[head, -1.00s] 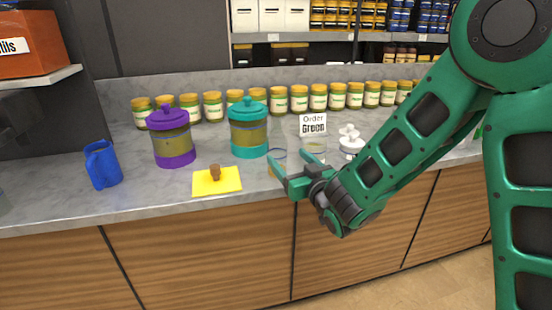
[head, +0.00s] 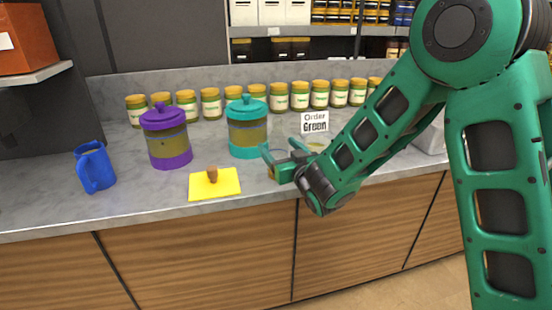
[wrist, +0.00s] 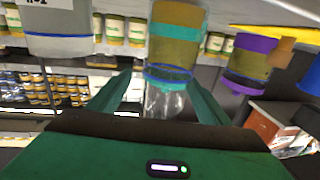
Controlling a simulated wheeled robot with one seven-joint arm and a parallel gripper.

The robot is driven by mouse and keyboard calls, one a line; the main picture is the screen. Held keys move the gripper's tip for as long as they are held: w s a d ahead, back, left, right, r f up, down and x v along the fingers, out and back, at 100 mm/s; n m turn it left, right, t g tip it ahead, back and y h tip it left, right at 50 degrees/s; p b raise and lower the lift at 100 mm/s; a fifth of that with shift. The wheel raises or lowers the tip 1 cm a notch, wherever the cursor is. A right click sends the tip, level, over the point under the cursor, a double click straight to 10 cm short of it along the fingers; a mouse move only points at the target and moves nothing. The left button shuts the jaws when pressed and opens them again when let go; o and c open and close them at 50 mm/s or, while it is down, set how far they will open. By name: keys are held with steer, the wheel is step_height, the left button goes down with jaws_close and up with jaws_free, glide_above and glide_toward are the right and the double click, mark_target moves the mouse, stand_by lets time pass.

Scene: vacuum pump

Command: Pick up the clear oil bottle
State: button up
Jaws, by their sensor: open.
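The clear oil bottle (wrist: 168,101) shows in the wrist view, which is upside down. It is transparent with a blue ring and stands between my fingers, in line with the teal-lidded jar. I cannot tell whether the fingers touch it. In the head view my gripper hides most of the bottle. My gripper (head: 280,158) is open at the counter's front part, its fingers reaching around the bottle; the fingers also show in the wrist view (wrist: 160,88).
The teal-lidded jar (head: 247,132) stands close behind the gripper. A purple-lidded jar (head: 168,140), yellow mat (head: 228,184) with a brown peg (head: 212,174), and blue jug (head: 95,167) are left. Another clear vessel (wrist: 58,28) and the order sign (head: 314,122) are nearby. Labelled jars line the back.

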steer(key=shift+a, duration=0.2)
steer(key=c, duration=1.4)
steer(key=shift+o, duration=0.2)
steer(key=shift+r, duration=0.15)
